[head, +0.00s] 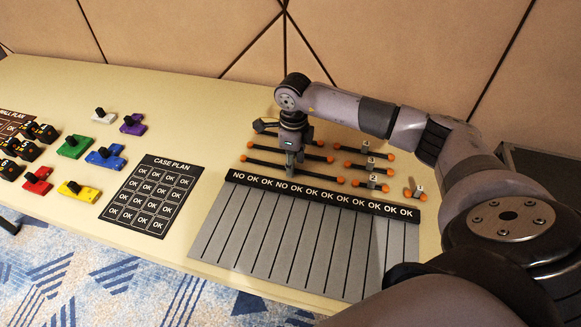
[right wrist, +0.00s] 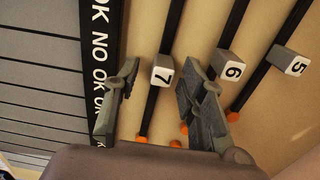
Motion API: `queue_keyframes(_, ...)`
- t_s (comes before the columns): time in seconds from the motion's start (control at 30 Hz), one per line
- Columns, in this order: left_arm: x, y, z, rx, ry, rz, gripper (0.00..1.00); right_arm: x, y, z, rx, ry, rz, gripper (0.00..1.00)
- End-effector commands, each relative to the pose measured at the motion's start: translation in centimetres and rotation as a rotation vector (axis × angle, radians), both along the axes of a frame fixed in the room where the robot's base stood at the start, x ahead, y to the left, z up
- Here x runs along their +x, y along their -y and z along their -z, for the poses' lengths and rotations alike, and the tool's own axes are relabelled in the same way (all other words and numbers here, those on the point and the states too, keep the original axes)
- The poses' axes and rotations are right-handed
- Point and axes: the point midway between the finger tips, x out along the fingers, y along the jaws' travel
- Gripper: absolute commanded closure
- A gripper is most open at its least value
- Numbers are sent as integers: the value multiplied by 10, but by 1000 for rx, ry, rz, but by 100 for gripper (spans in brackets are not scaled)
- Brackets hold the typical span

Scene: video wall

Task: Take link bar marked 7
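The link bar marked 7 is a black rod with orange ends and a grey block (right wrist: 163,72) whose white face reads 7, in the right wrist view. My right gripper (right wrist: 158,88) is open there, one finger on each side of the 7 block, with visible gaps. In the head view my right gripper (head: 292,158) points down over the left group of bars. The nearest bar of that group (head: 265,163) passes by it; its number is hidden there. My left gripper is not in view.
Bars marked 6 (right wrist: 232,65) and 5 (right wrist: 296,64) lie beside it. Bar 2 (head: 373,178) and others lie to the right. A black label strip (head: 330,194) with grey slots (head: 300,240) is in front. A case plan card (head: 150,196) and coloured blocks are left.

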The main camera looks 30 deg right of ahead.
Motion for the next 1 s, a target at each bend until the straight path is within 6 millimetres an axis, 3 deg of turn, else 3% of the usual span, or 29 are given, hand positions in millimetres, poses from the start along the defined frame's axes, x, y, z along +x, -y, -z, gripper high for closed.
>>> queue_keyframes(0.53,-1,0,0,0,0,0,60,0,0,-1,0,0,0,100)
queue_keyframes(1.0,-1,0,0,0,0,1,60,0,0,-1,-1,1,0,100)
